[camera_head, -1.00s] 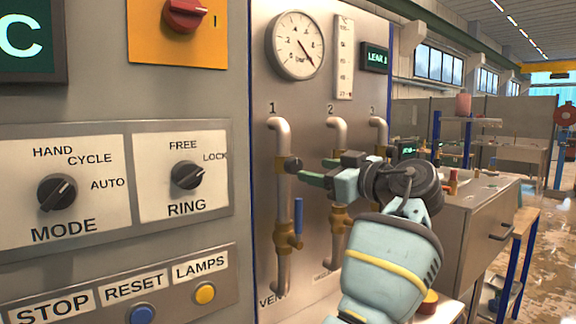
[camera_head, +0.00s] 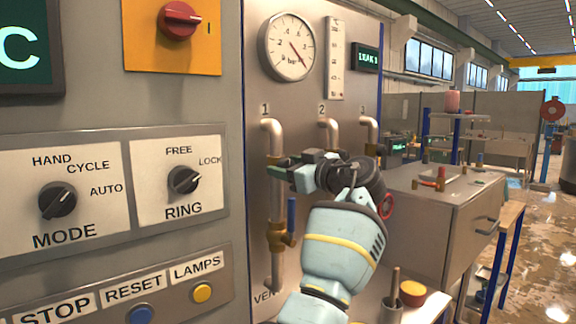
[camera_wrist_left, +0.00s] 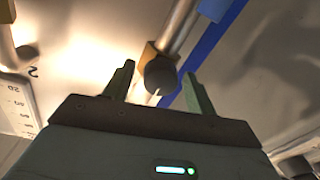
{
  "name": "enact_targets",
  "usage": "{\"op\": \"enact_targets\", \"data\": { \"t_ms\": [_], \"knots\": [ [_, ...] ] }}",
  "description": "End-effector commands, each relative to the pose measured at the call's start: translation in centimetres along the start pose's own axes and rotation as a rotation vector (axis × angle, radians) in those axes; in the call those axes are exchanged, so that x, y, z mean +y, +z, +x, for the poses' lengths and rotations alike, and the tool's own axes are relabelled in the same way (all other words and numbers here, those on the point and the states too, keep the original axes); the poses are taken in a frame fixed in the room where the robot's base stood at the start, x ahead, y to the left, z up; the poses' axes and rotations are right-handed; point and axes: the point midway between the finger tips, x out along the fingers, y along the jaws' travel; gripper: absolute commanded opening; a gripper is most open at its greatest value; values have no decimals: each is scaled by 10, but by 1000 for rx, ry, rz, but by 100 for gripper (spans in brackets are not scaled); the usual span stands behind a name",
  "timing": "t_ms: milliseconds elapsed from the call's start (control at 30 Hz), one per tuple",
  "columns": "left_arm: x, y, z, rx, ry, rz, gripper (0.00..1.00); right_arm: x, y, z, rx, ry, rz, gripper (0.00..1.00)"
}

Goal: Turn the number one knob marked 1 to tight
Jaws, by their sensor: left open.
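The pipe marked 1 (camera_head: 271,140) runs down the grey panel, with the number 1 (camera_head: 265,109) above it. The dark round knob (camera_wrist_left: 160,76) on this pipe has a light pointer line and sits on a brass fitting. My left gripper (camera_head: 277,166) is at the pipe at knob height and mostly hides the knob in the head view. In the left wrist view my left gripper (camera_wrist_left: 158,70) is open, with the knob between its two green fingers and gaps visible on both sides. My right gripper is not in view.
A blue-handled valve (camera_head: 291,218) sits lower on pipe 1, just below my gripper. Pipe 2 (camera_head: 331,133) and pipe 3 (camera_head: 370,137) stand to the right, partly behind my arm. A gauge (camera_head: 288,47) is above. A switch panel (camera_head: 95,190) is at left.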

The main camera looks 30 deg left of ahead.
Motion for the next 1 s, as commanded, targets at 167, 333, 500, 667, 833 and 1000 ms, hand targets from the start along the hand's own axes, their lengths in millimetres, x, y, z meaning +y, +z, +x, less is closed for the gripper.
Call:
{"op": "enact_targets", "data": {
  "t_ms": [167, 333, 500, 667, 833, 1000],
  "knots": [
    [0, 1, 0, 0, 0, 1, 55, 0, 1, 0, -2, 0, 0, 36],
    [0, 1, 0, 0, 0, 1, 33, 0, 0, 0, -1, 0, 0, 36],
    [0, 1, 0, -1, -1, 1, 13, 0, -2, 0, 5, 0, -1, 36],
    [0, -1, 0, 3, -2, 42, 13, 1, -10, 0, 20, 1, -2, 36],
    [0, -4, 0, 18, 0, 211, 13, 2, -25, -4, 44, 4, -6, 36],
    [0, -3, 0, 29, 3, 389, 13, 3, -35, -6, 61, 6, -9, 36]
  ]
}}
